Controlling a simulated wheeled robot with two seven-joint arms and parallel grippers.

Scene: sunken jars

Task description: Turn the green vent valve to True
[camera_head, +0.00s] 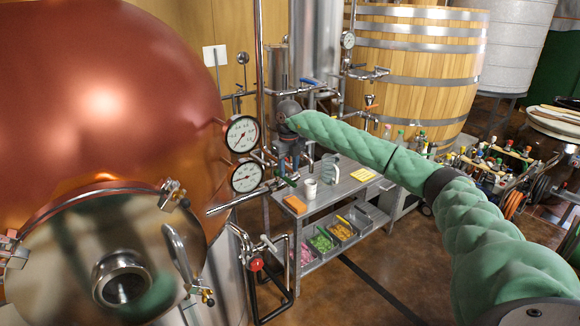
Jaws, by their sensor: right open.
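A small green valve handle (291,182) shows at the end of a horizontal pipe, right of the lower gauge; I take it for the green vent valve. It is small, and I cannot tell its exact angle. My right arm, in a green quilted sleeve, reaches in from the lower right. My right gripper (289,164) points down just above the green handle, its dark fingers apart and empty. I cannot tell whether a finger touches the handle. My left gripper is out of view.
A large copper vessel (100,90) fills the left. Two round gauges, the upper (242,134) and the lower (246,176), sit beside the pipes. A metal table (325,200) holds a white mug (310,189). A red valve knob (256,264) is below. Floor at the front is clear.

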